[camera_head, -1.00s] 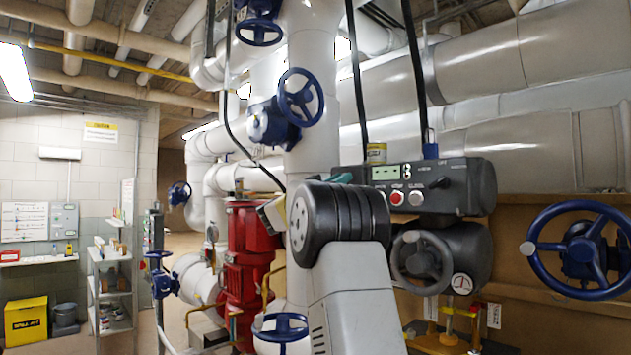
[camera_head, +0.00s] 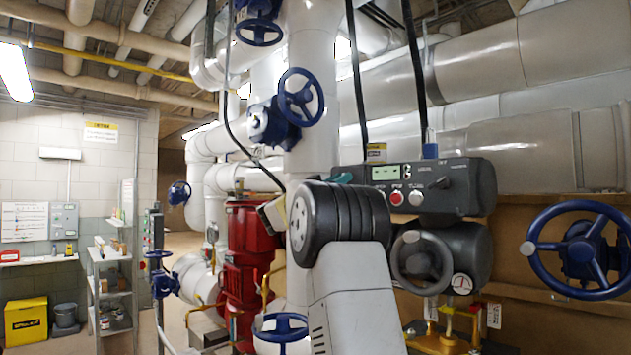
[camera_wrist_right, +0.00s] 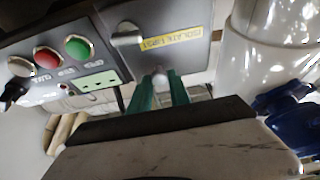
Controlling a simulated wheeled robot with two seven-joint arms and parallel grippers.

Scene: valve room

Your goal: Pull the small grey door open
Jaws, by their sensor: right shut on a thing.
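The small grey door (camera_wrist_right: 175,22) shows in the right wrist view, with a yellow label reading "ISOLATE FIRST". It lies beside the control panel with its buttons, and I cannot tell whether it stands ajar. A pale round knob (camera_wrist_right: 160,80) is between the green fingers of my right gripper (camera_wrist_right: 161,86), which is shut on it. In the head view only a bit of green finger of my right gripper (camera_head: 341,178) shows, left of the dark grey control box (camera_head: 466,187). My own arm hides the door and knob there. My left gripper is not in view.
The control box has red and pale buttons and a dark handwheel (camera_head: 421,262) below it. A blue handwheel (camera_head: 580,247) stands at the right. White pipes (camera_head: 316,140) and a red pump (camera_head: 247,265) are close on the left. A shelf (camera_head: 110,285) stands farther back.

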